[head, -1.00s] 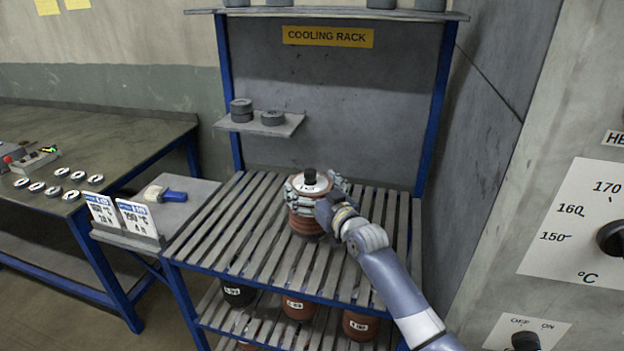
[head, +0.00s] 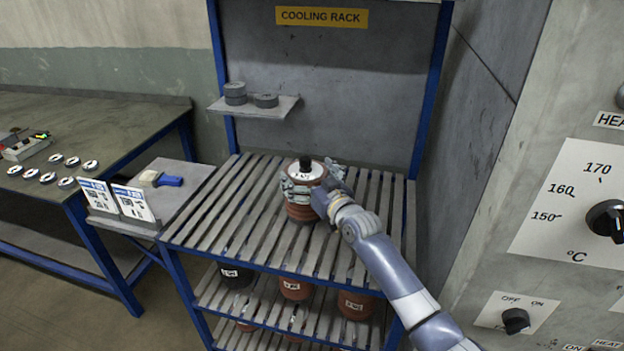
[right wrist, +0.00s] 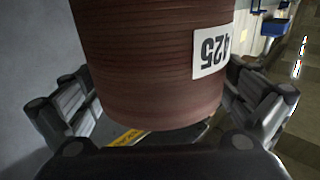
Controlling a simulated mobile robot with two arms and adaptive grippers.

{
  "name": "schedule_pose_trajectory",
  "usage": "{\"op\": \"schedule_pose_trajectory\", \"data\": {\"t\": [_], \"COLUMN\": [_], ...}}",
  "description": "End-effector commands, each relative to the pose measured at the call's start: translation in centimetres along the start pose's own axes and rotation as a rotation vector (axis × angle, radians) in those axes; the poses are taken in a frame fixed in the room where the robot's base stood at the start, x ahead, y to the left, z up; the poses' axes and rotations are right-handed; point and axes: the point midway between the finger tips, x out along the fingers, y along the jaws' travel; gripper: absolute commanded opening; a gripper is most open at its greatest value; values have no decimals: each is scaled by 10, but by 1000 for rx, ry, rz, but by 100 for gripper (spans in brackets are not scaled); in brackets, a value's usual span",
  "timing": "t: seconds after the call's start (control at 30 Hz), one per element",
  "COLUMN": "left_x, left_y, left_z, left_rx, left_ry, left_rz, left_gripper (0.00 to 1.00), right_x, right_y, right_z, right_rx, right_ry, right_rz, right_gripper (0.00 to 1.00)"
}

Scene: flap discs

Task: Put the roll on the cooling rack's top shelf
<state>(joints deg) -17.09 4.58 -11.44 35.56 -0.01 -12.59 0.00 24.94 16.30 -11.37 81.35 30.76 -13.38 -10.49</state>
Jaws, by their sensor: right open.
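The roll (head: 298,211) is a reddish-brown cylinder with a pale top and a black core end. It stands upright on the slatted top shelf (head: 215,222) of the cooling rack, near the middle. My right gripper (head: 312,187) is open, with its fingers on either side of the roll's upper part. In the right wrist view the roll (right wrist: 150,75) fills the middle, its "425" label upside down, with a finger to each side. I see a gap on the right side there; contact on the left is unclear. My left gripper is not in view.
More labelled rolls (head: 295,288) stand on the lower shelf. Grey discs (head: 236,93) sit on a small side shelf behind. Sign cards (head: 133,203) and a blue-handled tool (head: 165,180) are on a ledge at left. A control panel (head: 560,215) stands close at right. The top shelf's left part is clear.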

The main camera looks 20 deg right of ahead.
Motion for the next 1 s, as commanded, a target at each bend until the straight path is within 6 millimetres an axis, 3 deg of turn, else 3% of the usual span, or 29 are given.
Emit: {"op": "schedule_pose_trajectory", "data": {"t": [0.17,0.7,1.0], "left_x": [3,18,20], "left_y": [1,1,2], "left_z": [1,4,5], "left_rx": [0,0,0], "left_ry": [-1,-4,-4], "left_rz": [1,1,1], "left_gripper": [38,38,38], "right_x": [-16,-104,-120], "right_y": [-1,0,0], "right_z": [2,2,0], "right_rx": [1,-1,0], "right_ry": [-1,0,0], "right_rz": [-2,0,0], "right_gripper": [100,100,100]}}
